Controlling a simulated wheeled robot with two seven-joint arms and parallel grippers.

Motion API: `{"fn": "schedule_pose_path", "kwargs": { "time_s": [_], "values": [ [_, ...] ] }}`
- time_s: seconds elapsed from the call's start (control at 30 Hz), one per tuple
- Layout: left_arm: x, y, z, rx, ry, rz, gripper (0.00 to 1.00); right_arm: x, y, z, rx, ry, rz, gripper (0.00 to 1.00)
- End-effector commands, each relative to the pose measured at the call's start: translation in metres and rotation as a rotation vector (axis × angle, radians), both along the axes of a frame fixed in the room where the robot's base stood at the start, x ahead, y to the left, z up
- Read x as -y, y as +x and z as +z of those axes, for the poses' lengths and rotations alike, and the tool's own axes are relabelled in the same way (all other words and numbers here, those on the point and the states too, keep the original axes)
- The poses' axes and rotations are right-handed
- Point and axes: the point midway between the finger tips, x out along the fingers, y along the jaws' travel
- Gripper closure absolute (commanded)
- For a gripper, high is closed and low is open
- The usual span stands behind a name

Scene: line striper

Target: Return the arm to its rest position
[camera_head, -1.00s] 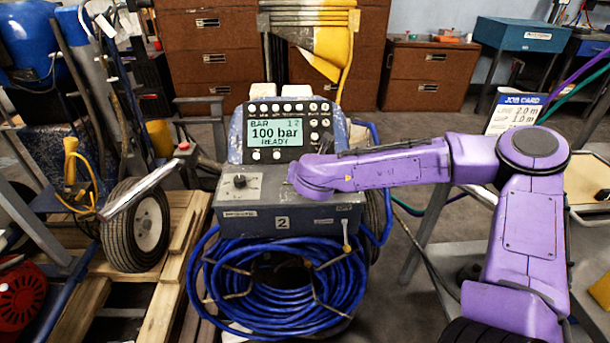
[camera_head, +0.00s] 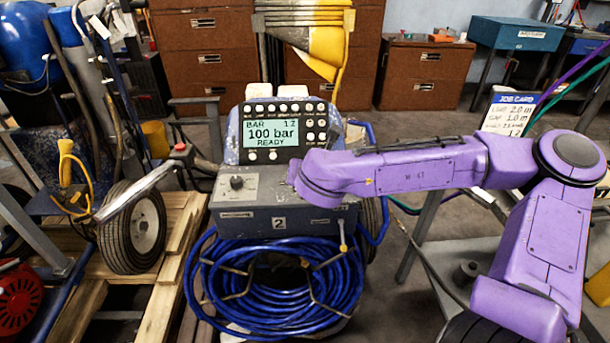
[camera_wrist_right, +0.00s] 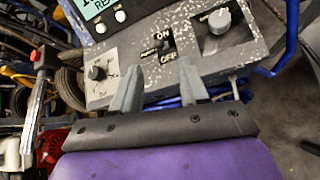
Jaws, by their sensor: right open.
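My right arm (camera_head: 420,172), purple, comes in from the right in the head view and reaches over the control box (camera_head: 245,185) of the line striper. Its gripper is hidden behind the arm's end there. In the right wrist view the two grey fingers of my right gripper (camera_wrist_right: 160,92) are apart with nothing between them. They point at the box front, near an ON/OFF switch (camera_wrist_right: 160,44) and two knobs, one on the left (camera_wrist_right: 97,72) and one on the right (camera_wrist_right: 219,20). The display (camera_head: 270,133) reads 100 bar and READY. My left gripper is not in view.
A coiled blue hose (camera_head: 275,285) hangs on the machine's front. A wheel (camera_head: 133,228) and a wooden pallet (camera_head: 185,225) stand at the left. A job card (camera_head: 507,112) stands at the right. Brown drawer cabinets (camera_head: 425,75) line the back.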

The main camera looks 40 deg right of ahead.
Motion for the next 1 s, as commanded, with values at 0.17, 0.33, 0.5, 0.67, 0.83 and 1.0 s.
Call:
{"fn": "schedule_pose_path", "kwargs": {
  "time_s": [0.17,0.33,0.5,0.67,0.83,1.0],
  "values": [
    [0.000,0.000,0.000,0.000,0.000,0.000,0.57,0.000,0.000,0.000,0.000,0.000,0.000,0.56],
    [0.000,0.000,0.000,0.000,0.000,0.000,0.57,0.000,0.000,0.000,0.000,0.000,0.000,0.56],
    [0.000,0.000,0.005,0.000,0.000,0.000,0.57,-0.007,-0.001,-0.024,-0.088,-0.135,0.094,0.56],
    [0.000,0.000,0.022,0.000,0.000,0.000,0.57,-0.028,-0.030,-0.126,-0.448,-0.667,0.578,0.56],
    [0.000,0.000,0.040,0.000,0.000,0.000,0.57,-0.035,-0.126,-0.243,-0.870,-1.267,1.425,0.56],
    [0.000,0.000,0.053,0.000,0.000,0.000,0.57,-0.025,-0.231,-0.301,-1.016,-1.631,2.274,0.56]
  ]
}}
